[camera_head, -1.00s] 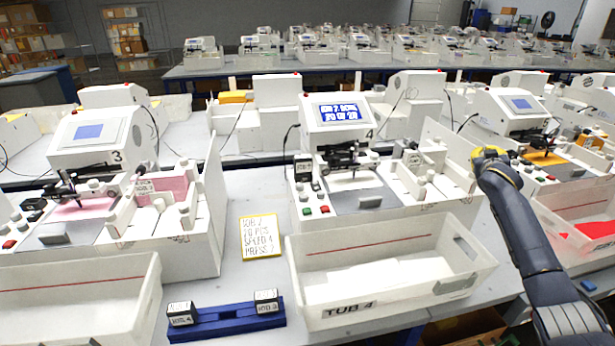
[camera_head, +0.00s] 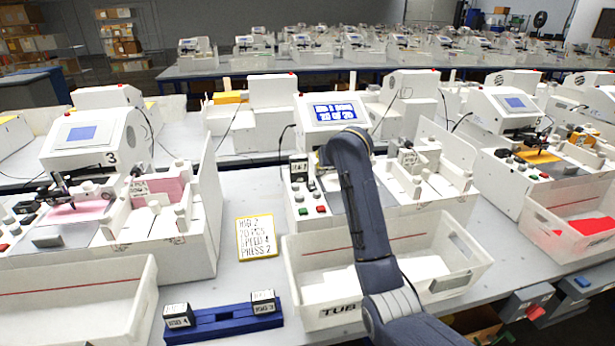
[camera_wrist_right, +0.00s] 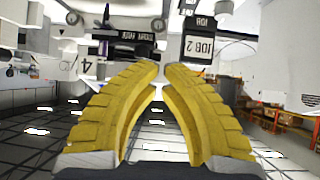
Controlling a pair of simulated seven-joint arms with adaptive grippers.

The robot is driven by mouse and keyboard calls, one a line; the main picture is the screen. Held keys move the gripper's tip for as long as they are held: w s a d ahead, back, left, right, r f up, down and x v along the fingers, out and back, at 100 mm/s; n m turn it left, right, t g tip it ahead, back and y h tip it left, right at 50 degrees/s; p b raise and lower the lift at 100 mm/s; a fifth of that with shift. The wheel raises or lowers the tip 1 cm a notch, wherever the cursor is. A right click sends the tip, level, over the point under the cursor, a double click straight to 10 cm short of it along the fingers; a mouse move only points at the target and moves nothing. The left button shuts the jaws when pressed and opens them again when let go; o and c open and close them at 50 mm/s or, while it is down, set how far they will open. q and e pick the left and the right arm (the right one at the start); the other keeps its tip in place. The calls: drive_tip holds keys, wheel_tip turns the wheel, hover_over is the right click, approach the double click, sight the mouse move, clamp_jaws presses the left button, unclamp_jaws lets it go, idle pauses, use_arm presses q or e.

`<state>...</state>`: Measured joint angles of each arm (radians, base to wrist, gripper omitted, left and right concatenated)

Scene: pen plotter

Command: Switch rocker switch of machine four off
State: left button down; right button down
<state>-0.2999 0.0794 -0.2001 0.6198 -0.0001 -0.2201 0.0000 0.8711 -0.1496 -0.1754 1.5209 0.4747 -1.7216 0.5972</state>
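Machine four (camera_head: 336,109) stands in the middle of the head view, its screen lit blue with white text. On its front left are a green button (camera_head: 303,211), a red button (camera_head: 321,209) and small dark controls. I cannot tell which part is the rocker switch or how it is set. My right arm reaches up over the tub to the machine and hides part of its front; its gripper is hidden there. In the right wrist view my right gripper (camera_wrist_right: 162,68) has its yellow fingertips together, nothing seen between them. A "4" label (camera_wrist_right: 87,68) shows beyond. My left gripper is out of view.
Tub 4 (camera_head: 302,250) stands before the machine. A JOB 2 block (camera_wrist_right: 198,47) is close beyond the right fingertips. A note card (camera_head: 257,237) and a blue rack (camera_head: 222,323) with two job blocks lie left. Machine three (camera_head: 90,140) stands further left.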

drive_tip(key=shift+s+a+r, duration=0.1)
drive_tip(key=shift+s+a, duration=0.3)
drive_tip(key=shift+a, duration=0.45)
drive_tip(key=shift+s+a+r, duration=0.1)
drive_tip(key=shift+s+a, duration=0.3)
drive_tip(key=shift+a, duration=0.45)
hover_over(311, 183)
drive_tip(key=f, duration=0.6)
drive_tip(key=shift+s+d, duration=0.1)
drive_tip(key=shift+s, duration=0.2)
drive_tip(key=f, duration=0.2)
drive_tip(key=shift+w+f, duration=0.2)
drive_tip(key=shift+f, duration=0.15)
drive_tip(key=shift+w+f, duration=0.1)
drive_tip(key=shift+f, duration=0.45)
